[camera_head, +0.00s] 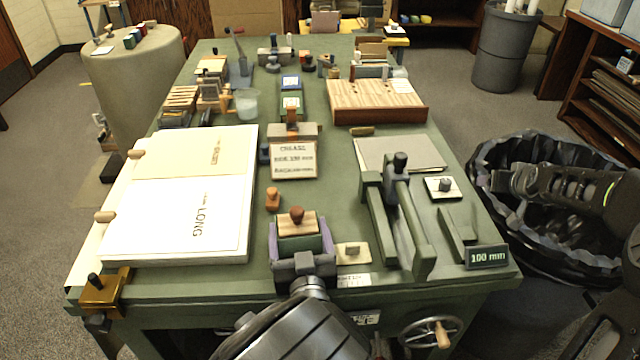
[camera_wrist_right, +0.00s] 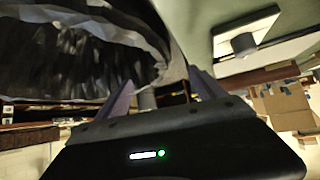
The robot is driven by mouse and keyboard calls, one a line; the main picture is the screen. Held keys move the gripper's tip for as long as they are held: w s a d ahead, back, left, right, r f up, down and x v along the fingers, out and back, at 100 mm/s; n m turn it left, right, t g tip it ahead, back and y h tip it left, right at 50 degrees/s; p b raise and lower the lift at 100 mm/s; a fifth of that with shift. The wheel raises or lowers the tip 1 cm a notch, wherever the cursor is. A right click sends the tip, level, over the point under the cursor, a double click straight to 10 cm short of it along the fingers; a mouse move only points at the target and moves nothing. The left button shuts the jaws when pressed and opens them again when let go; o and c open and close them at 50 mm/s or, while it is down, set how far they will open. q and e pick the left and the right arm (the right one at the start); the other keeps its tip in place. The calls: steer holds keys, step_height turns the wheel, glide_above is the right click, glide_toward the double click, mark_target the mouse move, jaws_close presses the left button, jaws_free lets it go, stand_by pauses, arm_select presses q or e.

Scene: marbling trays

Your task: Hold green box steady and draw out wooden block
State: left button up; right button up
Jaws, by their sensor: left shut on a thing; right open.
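The green box (camera_head: 300,243) stands near the front edge of the table. My left gripper (camera_head: 301,240) is shut on it, a purple finger along each side. The wooden block (camera_head: 297,225), pale with a round brown knob on top, sits in the top of the box, its upper part showing. Its lower part is hidden inside. My right gripper (camera_wrist_right: 160,80) is open and empty in the right wrist view. In the head view, my right arm is off to the right, over the black-lined bin, away from the box.
The lined bin (camera_head: 480,165) stands beside the table's right edge. Right of the box are a small beige tile (camera_head: 352,253), a green rail fixture (camera_head: 420,235) and a "100 mm" sign (camera_head: 487,256). A small wooden peg (camera_head: 272,199) stands behind the box, and a large white board (camera_head: 125,235) lies left.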

steer(key=w+a+r+n+y, duration=0.1)
steer(key=w+a+r+n, duration=0.2)
steer(key=a+r+n, duration=0.3)
steer(key=w+a+r+n+t+y, duration=0.1)
steer(key=w+a+r+n, duration=0.3)
steer(key=a, duration=0.4)
steer(key=w+a+r+n+y, duration=0.2)
steer(key=a+r+n, duration=0.4)
steer(key=a, duration=0.1)
steer(key=n+g+y, duration=0.4)
steer(key=n+g, duration=0.2)
steer(key=g, duration=0.5)
glide_toward(302, 220)
steer(key=shift+s+a+r, duration=0.1)
steer(key=shift+s+a, duration=0.15)
steer(key=shift+a, duration=0.05)
steer(key=x, duration=1.2)
steer(key=shift+d, duration=0.2)
steer(key=shift+c, duration=0.2)
